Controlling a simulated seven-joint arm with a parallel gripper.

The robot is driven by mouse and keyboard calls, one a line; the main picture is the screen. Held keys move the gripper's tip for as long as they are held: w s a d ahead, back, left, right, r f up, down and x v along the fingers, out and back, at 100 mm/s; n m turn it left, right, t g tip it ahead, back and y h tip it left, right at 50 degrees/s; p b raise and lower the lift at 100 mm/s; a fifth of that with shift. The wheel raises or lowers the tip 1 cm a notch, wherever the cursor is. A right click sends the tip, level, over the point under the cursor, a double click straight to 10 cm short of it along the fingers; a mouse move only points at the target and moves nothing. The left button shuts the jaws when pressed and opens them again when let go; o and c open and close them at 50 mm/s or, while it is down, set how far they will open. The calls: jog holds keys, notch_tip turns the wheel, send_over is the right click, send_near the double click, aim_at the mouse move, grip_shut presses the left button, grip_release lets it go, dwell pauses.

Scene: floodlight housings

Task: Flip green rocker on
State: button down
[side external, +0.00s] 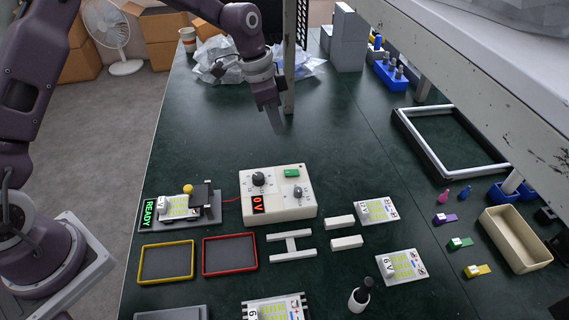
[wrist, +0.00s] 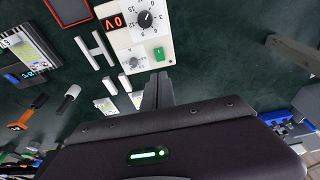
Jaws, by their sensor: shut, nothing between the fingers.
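The green rocker (side external: 292,173) sits at the top of a cream control box (side external: 290,207) in the middle of the table. The box also has two round knobs and a red display reading "0 V". In the wrist view the green rocker (wrist: 158,54) is near the box's edge, just beyond my fingertips. My gripper (side external: 279,128) is shut and empty, above the table behind the box and apart from it. In the wrist view the closed fingers (wrist: 158,80) point toward the rocker. Which way the rocker is tipped is too small to tell.
A test fixture (side external: 182,208) with a "READY" display stands left of the box, joined by a red wire. Yellow (side external: 166,262) and red (side external: 230,255) framed trays lie in front. LED panels (side external: 377,210) lie to the right. A shelf overhangs the right side.

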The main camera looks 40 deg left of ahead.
aim_at(286, 173)
jog(key=x, duration=0.8)
jog(key=s+a+x, duration=0.1)
jog(key=x, duration=0.4)
jog(key=shift+d+f, duration=0.1)
jog(key=shift+f, duration=0.45)
jog(key=shift+s+f, duration=0.1)
jog(key=shift+f, duration=0.25)
jog(key=shift+w+d+r, duration=0.35)
jog(key=shift+w+r, duration=0.05)
jog(key=shift+w, duration=0.1)
jog(key=shift+r, duration=0.1)
